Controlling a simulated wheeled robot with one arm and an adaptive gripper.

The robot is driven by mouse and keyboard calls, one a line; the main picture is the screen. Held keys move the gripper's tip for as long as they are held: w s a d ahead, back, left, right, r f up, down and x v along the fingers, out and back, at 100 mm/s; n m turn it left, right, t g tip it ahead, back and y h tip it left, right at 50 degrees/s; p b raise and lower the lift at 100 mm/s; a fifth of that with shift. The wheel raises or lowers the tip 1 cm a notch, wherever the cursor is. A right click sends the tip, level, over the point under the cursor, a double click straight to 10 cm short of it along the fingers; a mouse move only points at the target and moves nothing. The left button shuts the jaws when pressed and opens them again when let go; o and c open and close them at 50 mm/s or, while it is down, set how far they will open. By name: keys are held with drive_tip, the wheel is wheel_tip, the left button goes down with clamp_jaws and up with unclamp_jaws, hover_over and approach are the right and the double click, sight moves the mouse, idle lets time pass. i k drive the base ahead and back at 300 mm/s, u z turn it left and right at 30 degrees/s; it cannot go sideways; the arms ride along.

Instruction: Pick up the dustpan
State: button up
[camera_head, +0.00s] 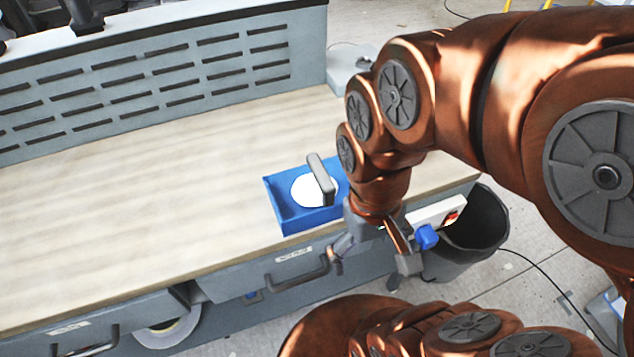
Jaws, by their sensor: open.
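A blue, shallow, square-edged pan, which looks like the dustpan (283,209), lies on the wooden bench top near its front right edge. A white round thing (303,190) and an upright grey bar (321,180) show on or in it; I cannot tell whether they are part of it. My gripper (372,262) is open and empty, with its fingers spread. It appears just right of and in front of the blue pan, by the bench's front edge. My wrist hides the pan's right side.
The wooden bench top (140,210) is clear to the left. A slotted grey panel (150,85) stands along its back. Drawers with handles (297,283) are below.

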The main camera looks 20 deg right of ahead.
sight(311, 195)
drive_tip(key=u, duration=2.1)
drive_tip(key=k, duration=1.55)
drive_tip(key=u, duration=0.8)
